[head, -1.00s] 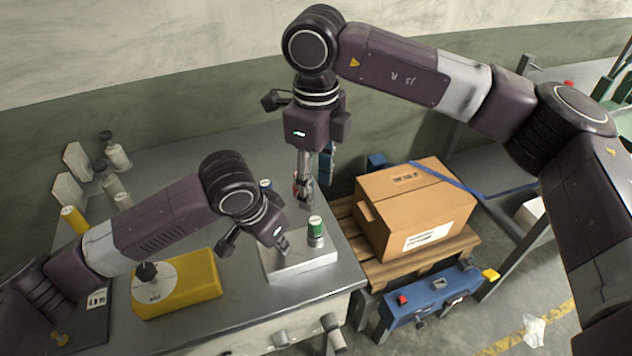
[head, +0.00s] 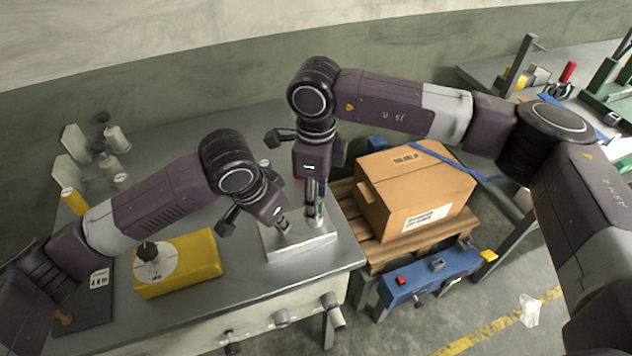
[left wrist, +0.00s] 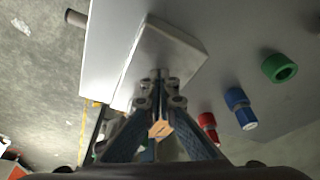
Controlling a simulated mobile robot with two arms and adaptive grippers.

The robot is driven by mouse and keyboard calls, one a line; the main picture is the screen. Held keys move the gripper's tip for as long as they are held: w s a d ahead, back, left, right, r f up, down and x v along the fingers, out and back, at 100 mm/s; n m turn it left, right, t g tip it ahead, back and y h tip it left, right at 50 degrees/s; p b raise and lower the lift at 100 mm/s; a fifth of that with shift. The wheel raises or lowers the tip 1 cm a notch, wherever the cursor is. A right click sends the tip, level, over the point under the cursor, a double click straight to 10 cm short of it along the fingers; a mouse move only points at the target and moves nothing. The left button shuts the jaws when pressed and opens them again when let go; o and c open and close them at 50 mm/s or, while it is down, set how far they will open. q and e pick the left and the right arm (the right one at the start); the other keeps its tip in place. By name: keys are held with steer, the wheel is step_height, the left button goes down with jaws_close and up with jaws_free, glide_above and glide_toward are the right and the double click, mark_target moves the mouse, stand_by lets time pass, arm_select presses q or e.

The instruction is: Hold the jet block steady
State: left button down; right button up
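The jet block (head: 285,249) is a pale metal slab near the front right of the grey bench; it also shows in the left wrist view (left wrist: 172,50). My left gripper (head: 284,226) has its tips at the block's top left; in the left wrist view its fingers (left wrist: 160,76) are drawn together against the block. The exact contact is hidden.
In the left wrist view, green (left wrist: 280,68), blue (left wrist: 240,108) and red (left wrist: 208,125) pieces lie beside the block. A yellow case (head: 195,272) sits left on the bench. A cardboard box (head: 415,195) rests on a pallet to the right.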

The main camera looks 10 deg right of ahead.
steer(key=shift+f, duration=0.9)
steer(key=shift+r, duration=0.1)
jaws_close()
